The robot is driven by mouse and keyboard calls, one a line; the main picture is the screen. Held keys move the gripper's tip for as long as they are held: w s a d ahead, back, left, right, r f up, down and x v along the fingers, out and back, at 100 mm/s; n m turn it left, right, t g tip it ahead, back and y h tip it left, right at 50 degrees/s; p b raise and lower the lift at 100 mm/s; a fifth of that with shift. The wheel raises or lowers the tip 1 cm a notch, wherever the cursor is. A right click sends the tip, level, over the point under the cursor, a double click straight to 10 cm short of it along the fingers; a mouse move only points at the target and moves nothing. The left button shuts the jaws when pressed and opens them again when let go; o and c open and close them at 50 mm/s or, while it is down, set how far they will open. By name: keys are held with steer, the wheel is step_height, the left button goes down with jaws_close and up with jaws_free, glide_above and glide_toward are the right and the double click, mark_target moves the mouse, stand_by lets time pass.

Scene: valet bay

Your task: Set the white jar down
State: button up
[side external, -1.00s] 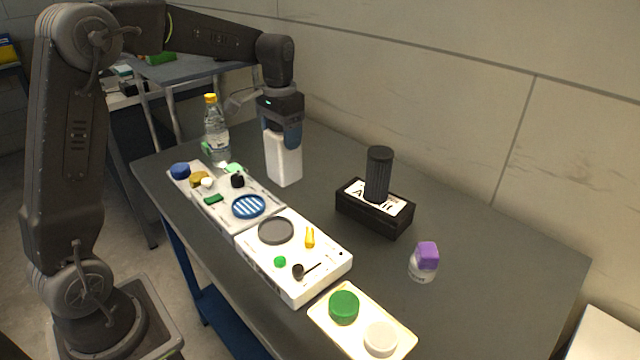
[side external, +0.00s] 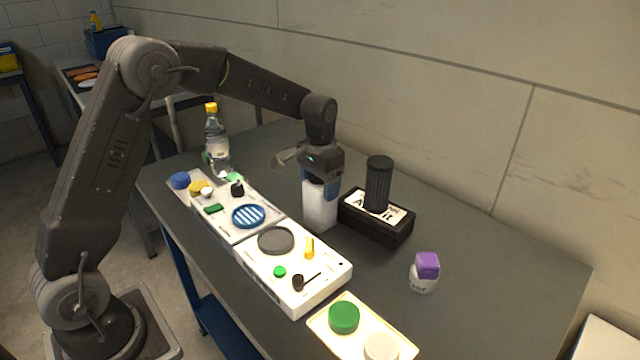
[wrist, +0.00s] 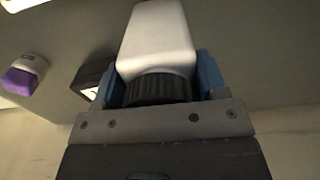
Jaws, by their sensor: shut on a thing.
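The white jar (side external: 319,210) is upright in my gripper (side external: 322,184), left of the black box and behind the white trays. In the wrist view the jar (wrist: 158,38) has a black ribbed cap (wrist: 158,88). My gripper's blue fingers (wrist: 162,82) stand on both sides of it, shut on it. The jar's base is at or just above the grey table (side external: 480,260); I cannot tell if it touches.
The black box (side external: 375,226) with a dark ribbed cylinder (side external: 379,183) stands close on the right. White trays (side external: 290,290) with small parts lie in front. A purple-capped jar (side external: 425,272) stands farther right. A yellow-capped bottle (side external: 215,145) is at the back left.

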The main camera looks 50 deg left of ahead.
steer(key=o, duration=1.4)
steer(key=shift+f, duration=0.15)
steer(key=shift+c, duration=0.2)
